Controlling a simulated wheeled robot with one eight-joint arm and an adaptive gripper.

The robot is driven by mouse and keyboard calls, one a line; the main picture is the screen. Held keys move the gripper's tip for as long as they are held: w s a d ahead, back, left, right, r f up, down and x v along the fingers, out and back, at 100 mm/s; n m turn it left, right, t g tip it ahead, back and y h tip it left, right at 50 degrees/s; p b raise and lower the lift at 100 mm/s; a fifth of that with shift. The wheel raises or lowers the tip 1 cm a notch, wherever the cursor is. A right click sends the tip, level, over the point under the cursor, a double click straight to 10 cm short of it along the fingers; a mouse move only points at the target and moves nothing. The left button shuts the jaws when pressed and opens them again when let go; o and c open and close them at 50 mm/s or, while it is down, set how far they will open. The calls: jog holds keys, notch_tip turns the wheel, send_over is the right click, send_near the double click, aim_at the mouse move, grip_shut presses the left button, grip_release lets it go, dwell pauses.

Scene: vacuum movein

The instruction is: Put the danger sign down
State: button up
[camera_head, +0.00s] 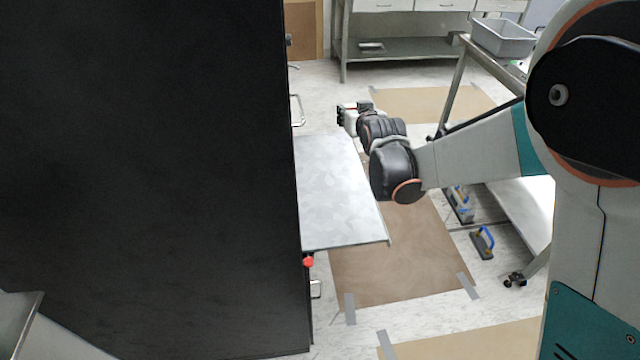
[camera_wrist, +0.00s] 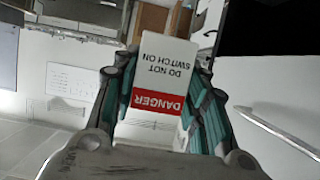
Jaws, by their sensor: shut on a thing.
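The danger sign (camera_wrist: 157,83) is a white card with a red band reading "DANGER" and the words "DO NOT SWITCH ON". In the wrist view it is upside down between the fingers of my gripper (camera_wrist: 160,100), which is shut on it. In the head view my gripper (camera_head: 352,112) is beyond the far end of a grey metal shelf (camera_head: 338,195), at the end of my outstretched arm. The sign is too small to make out clearly there.
A large black cabinet (camera_head: 150,160) fills the left, with a red knob (camera_head: 308,261) below the shelf. A wheeled cart with a grey tray (camera_head: 503,38) stands at right. Blue-handled tools (camera_head: 483,242) lie on the floor. A workbench (camera_head: 410,48) stands at the back. The shelf top looks clear.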

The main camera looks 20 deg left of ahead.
aim_at(341, 178)
jog(key=shift+a+f, duration=0.1)
jog(key=shift+a, duration=0.65)
jog(key=f+b, duration=0.2)
jog(key=f, duration=0.4)
jog(key=f+b, duration=0.3)
jog(key=f, duration=0.4)
jog(key=f+b, duration=0.2)
jog(key=f, duration=0.5)
jog(key=shift+a, duration=0.25)
jog(key=shift+s, duration=0.1)
jog(key=o, duration=0.9)
jog(key=shift+c, duration=0.2)
